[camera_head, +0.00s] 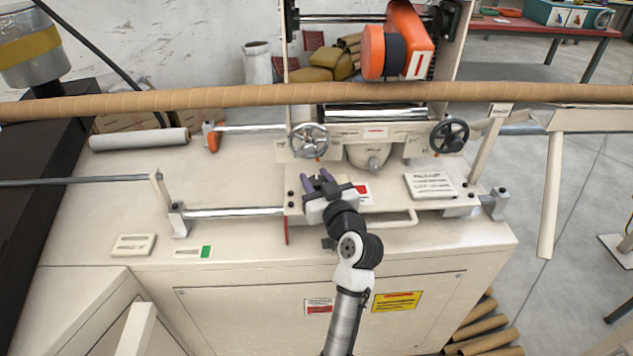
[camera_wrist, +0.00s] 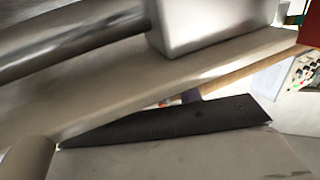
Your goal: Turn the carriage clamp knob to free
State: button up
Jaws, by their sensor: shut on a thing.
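The knob cannot be made out there.
A polished guide rail (camera_head: 235,212) runs into the carriage from the left. Two handwheels (camera_head: 310,140) (camera_head: 449,135) stand behind my gripper. A long brown tube (camera_head: 230,97) spans the machine above. A white text plate (camera_head: 430,185) lies to the right. The left tabletop is mostly clear.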

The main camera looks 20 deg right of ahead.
jog(key=shift+f, duration=0.1)
jog(key=o, duration=1)
jog(key=shift+s, duration=0.1)
jog(key=shift+s, duration=0.25)
jog(key=s+b, duration=0.1)
jog(key=s, duration=0.3)
jog(key=s+d+b, duration=0.1)
jog(key=s, duration=0.3)
jog(key=s+b, duration=0.1)
jog(key=s, duration=0.4)
jog(key=shift+d+b, duration=0.35)
jog(key=shift+b, duration=0.05)
